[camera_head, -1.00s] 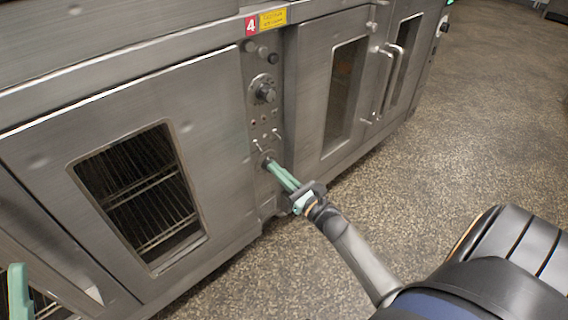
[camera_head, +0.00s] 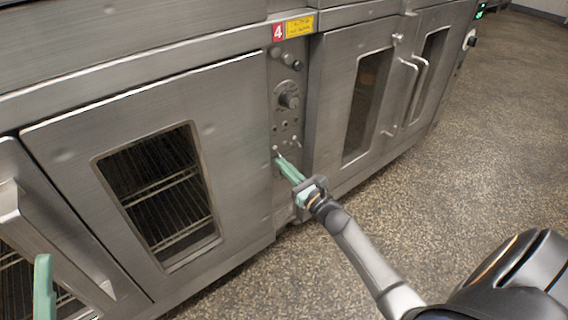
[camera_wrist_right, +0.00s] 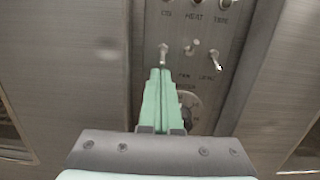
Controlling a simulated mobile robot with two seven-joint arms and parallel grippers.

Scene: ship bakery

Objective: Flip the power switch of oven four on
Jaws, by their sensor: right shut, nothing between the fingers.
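Oven four bears a red number 4 label (camera_head: 278,32) above its narrow control panel (camera_head: 287,75). In the right wrist view, the left toggle (camera_wrist_right: 163,54) and right toggle (camera_wrist_right: 215,61) show clearly. My right gripper (camera_head: 281,161) is shut and empty, its green fingertips (camera_wrist_right: 160,72) just below the left toggle; I cannot tell whether they touch. They hide any label under that toggle. One green finger of my left gripper (camera_head: 43,285) shows at lower left.
A round knob (camera_head: 289,101) sits higher on the panel. A windowed oven door (camera_head: 240,130) is left of the panel, and doors with upright handles (camera_head: 416,90) are to its right. Speckled floor (camera_head: 470,150) is clear at right.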

